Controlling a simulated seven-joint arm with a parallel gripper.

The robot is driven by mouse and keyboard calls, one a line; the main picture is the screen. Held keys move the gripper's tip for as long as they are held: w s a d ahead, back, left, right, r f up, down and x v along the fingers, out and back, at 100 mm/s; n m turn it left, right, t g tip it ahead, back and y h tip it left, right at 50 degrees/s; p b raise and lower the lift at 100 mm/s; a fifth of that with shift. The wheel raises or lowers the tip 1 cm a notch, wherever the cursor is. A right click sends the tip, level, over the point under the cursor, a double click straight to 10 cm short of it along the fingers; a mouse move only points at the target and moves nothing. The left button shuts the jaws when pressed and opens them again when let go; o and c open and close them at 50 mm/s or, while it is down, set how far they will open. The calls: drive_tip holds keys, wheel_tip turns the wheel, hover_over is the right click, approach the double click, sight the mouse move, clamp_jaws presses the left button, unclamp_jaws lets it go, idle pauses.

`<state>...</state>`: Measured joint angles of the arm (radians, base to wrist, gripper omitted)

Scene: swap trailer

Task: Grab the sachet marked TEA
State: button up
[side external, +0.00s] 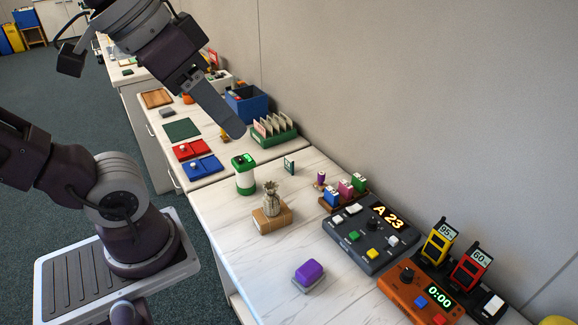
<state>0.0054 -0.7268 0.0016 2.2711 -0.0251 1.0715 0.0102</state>
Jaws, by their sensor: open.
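No TEA lettering can be read in this view, so I cannot tell which thing is the sachet. A green rack (284,137) near the wall holds several upright flat packets (268,125), whose markings are too small to read. A small grey-beige tied sack (271,199) stands on a brown box (268,221) on the nearer white table. My gripper (238,130) is open and empty, pointing down to the right. In the picture its tip lies just left of the green rack, seemingly above the table; the exact height is unclear.
A green-and-white canister (244,175) stands below my gripper in the picture. A dark console (370,238) reading A 23 and an orange timer unit (425,292) fill the right. A purple-topped block (309,273) lies in front. Red (191,150) and blue (202,168) trays lie behind left.

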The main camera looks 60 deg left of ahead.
drive_tip(key=w+d+r+t+h, duration=0.1)
drive_tip(key=w+r+t, duration=0.1)
drive_tip(key=w+r, duration=0.35)
drive_tip(key=w+d+r+n+t+h, duration=0.1)
drive_tip(key=w+r+t, duration=0.15)
drive_tip(key=w, duration=0.65)
drive_tip(key=w+d+r+t, duration=0.2)
drive_tip(key=w+r, duration=0.2)
drive_tip(key=w, duration=0.3)
drive_tip(key=w+a+r+n+t+y, duration=0.3)
drive_tip(key=w+a+n+y, duration=0.5)
drive_tip(key=w+a, duration=0.8)
drive_tip(key=n+g+y, duration=0.9)
drive_tip(key=g, duration=0.6)
hover_over(290, 159)
drive_tip(key=d, duration=0.5)
wheel_tip(290, 159, down, 16)
drive_tip(key=shift+g, duration=0.25)
drive_tip(key=f, duration=3.8)
drive_tip(key=shift+a, duration=0.4)
drive_tip(key=x, duration=0.4)
drive_tip(key=shift+a+f, duration=0.1)
drive_tip(key=shift+a, duration=0.3)
clamp_jaws()
